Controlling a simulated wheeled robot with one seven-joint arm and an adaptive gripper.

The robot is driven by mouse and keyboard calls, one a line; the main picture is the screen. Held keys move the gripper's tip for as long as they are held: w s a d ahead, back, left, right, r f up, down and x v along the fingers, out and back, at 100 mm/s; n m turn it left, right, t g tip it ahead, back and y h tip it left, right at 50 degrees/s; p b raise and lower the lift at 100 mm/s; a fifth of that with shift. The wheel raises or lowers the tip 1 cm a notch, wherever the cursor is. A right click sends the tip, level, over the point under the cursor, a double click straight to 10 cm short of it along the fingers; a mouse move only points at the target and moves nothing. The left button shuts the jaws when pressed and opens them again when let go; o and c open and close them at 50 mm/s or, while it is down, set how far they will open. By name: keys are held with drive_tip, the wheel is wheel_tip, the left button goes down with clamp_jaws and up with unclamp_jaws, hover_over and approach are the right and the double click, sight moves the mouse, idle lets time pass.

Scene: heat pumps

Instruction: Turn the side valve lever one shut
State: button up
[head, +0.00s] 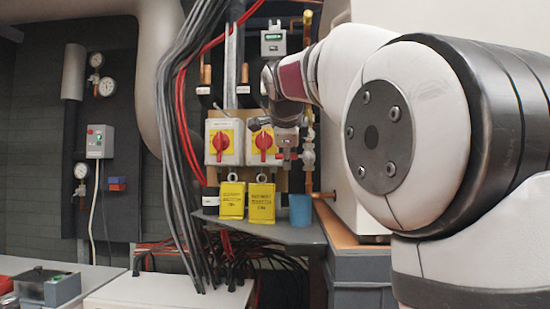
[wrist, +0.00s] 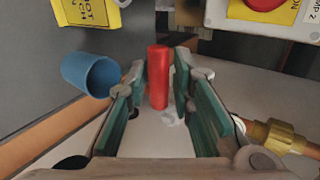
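The red valve lever (wrist: 158,78) points up the picture in the wrist view, between the two green-padded fingers of my gripper (wrist: 160,84). The fingers are open, one on each side of the lever, with a narrow gap showing on both sides near its tip. The lever's far end and its joint to the valve are hard to make out. In the head view my gripper (head: 284,137) is in front of the right switch box, by the vertical copper pipe. A small red part (head: 287,155), seemingly the lever, shows just below it.
A blue cup (head: 299,210) stands on the grey shelf (head: 275,232) below; the wrist view shows it left of the fingers (wrist: 90,75). Two switch boxes with red knobs (head: 221,142) and yellow tags (head: 232,200) are close by. A brass fitting (wrist: 279,137) is right of the fingers.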

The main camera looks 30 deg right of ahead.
drive_tip(key=v, duration=1.2)
drive_tip(key=shift+f, duration=0.1)
drive_tip(key=shift+c, duration=0.2)
drive_tip(key=s+a+b, duration=0.2)
drive_tip(key=s+a, duration=0.2)
drive_tip(key=s, duration=0.3)
drive_tip(key=s+a+b, duration=0.3)
drive_tip(key=s+a, duration=0.1)
drive_tip(key=s, duration=0.4)
drive_tip(key=shift+s+a, duration=0.2)
drive_tip(key=shift+s, duration=0.1)
idle(0.6)
idle(0.4)
